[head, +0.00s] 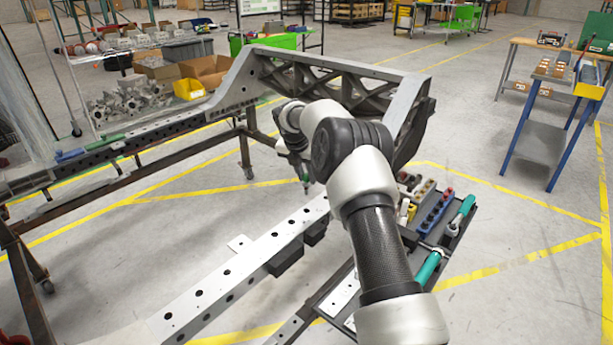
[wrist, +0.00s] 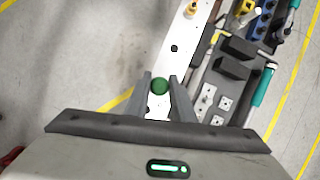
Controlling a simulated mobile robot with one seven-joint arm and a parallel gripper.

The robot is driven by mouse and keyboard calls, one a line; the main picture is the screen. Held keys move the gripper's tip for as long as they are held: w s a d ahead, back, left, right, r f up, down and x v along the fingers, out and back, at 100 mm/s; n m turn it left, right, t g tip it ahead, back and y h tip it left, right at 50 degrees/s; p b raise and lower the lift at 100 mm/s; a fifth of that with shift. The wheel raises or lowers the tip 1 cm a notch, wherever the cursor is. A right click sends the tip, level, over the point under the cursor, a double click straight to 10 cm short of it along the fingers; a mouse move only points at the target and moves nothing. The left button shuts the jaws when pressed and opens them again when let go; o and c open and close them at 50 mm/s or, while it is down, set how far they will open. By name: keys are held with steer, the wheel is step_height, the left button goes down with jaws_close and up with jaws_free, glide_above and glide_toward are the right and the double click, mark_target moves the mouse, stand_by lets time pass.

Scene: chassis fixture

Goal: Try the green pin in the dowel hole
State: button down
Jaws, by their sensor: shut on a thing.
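The green pin (wrist: 160,86) shows in the wrist view as a round dark-green end between the two fingers of my gripper (wrist: 160,92). My gripper (head: 304,176) is shut on it. In the head view a small green tip of the pin (head: 306,180) points down below the gripper, close to the far end of a pale metal rail (head: 240,268). The rail (wrist: 178,68) passes under the pin in the wrist view and has several dark holes. I cannot tell which is the dowel hole, and whether the pin touches the rail is hidden.
A dark tray (head: 408,236) with green-handled tools, sockets and small parts lies right of the rail. Black blocks (wrist: 237,57) sit beside the rail. A large cast frame (head: 340,80) stands behind my arm. Open floor lies left of the rail.

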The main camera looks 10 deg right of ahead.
steer(key=shift+r+p, duration=2.85)
steer(key=shift+p, duration=0.05)
